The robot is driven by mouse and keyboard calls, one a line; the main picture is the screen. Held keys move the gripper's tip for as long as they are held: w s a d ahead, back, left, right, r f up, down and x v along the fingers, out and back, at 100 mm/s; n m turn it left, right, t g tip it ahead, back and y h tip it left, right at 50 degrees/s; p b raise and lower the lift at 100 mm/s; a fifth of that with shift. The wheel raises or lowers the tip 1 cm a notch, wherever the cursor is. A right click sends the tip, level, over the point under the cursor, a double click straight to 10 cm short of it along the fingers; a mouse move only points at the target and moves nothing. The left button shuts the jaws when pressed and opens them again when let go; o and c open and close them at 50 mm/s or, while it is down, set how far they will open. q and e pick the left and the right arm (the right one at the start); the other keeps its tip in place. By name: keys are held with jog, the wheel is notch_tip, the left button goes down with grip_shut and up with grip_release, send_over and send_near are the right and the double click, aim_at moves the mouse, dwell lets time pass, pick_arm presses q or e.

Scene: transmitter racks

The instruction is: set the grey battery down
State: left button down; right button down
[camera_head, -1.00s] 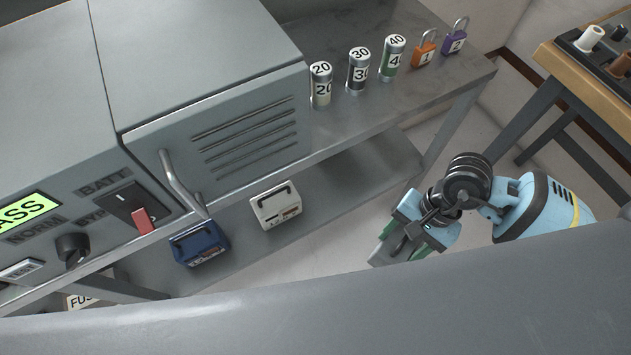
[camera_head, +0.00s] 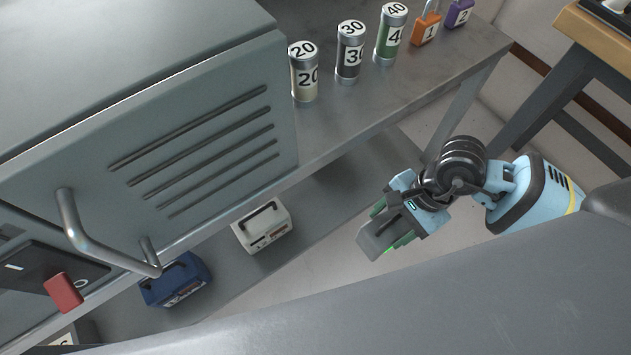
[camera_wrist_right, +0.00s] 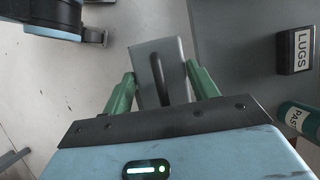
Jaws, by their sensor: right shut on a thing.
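My right gripper (camera_head: 392,224) is shut on the grey battery (camera_head: 375,238) and holds it in the air, to the right of the lower shelf. In the right wrist view the green fingers of the gripper (camera_wrist_right: 161,88) stand on both sides of the battery (camera_wrist_right: 148,62), whose dark handle faces the camera. A blue battery (camera_head: 176,280) and a white battery (camera_head: 262,227) stand on the lower shelf (camera_head: 315,195), below the bench top. My left gripper is not in view.
A grey cabinet (camera_head: 200,150) with a bar handle (camera_head: 85,235) overhangs the lower shelf at left. Cylinders marked 20 (camera_head: 305,72), 30 (camera_head: 350,55) and 40 (camera_head: 390,35) stand on the bench with two padlocks. The shelf right of the white battery is clear.

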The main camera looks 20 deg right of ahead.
jog(key=w+a+f+b, duration=0.1)
jog(key=w+a, duration=0.2)
jog(key=w, duration=0.5)
jog(key=w+a+f+b, duration=0.2)
jog(key=w, duration=0.5)
jog(key=shift+w+a+f, duration=0.2)
jog(key=shift+w+a, duration=0.2)
jog(key=shift+b, duration=0.3)
jog(key=shift+c, duration=2.1)
grip_release()
jog(key=shift+f, duration=0.15)
